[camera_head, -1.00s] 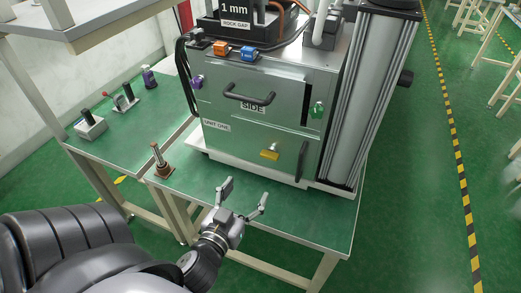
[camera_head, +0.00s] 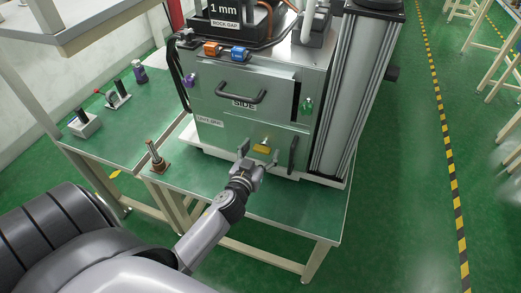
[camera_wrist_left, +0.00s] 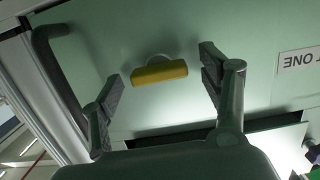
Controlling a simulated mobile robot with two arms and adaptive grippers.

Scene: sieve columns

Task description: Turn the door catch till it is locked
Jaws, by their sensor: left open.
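The door catch (camera_head: 262,149) is a small yellow bar on the lower door of the green cabinet (camera_head: 216,100). In the left wrist view the catch (camera_wrist_left: 159,73) lies across the picture, nearly level, on a round pale base. My left gripper (camera_head: 250,160) is close in front of the lower door. In the left wrist view its two fingers (camera_wrist_left: 160,88) are apart, one on each side of the catch, with a gap on both sides and no visible contact. My right gripper is not in view.
A black upright handle (camera_head: 293,154) stands right of the catch, and a black drawer handle (camera_head: 241,95) is above. A green knob (camera_head: 308,106) and a purple knob (camera_head: 190,80) flank the drawer. A brown-based post (camera_head: 156,157) stands on the table, left.

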